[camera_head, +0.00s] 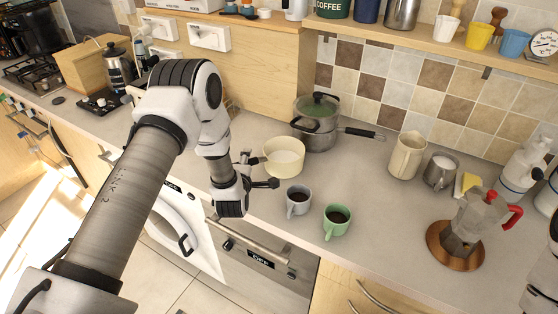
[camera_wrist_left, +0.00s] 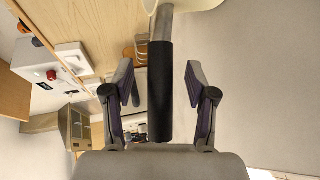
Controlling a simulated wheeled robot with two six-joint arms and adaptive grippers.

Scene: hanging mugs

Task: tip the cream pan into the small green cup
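The cream pan (camera_head: 284,168) stands on the counter in the head view, with whitish contents. Its black handle (camera_wrist_left: 161,90) points toward my left gripper. My left gripper (camera_head: 261,172) is beside the pan at the handle. In the left wrist view my left gripper (camera_wrist_left: 160,90) has its fingers apart on both sides of the handle, with gaps left and right. The small green cup (camera_head: 337,229) stands upright near the counter's front edge, right of and nearer than the pan, with dark liquid inside. My right gripper is not in view.
A grey cup (camera_head: 298,208) with dark liquid stands between pan and green cup. A lidded pot (camera_head: 318,135) stands behind the pan. A cream jug (camera_head: 406,156), a metal pitcher (camera_head: 440,173) and a moka pot (camera_head: 468,222) stand to the right.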

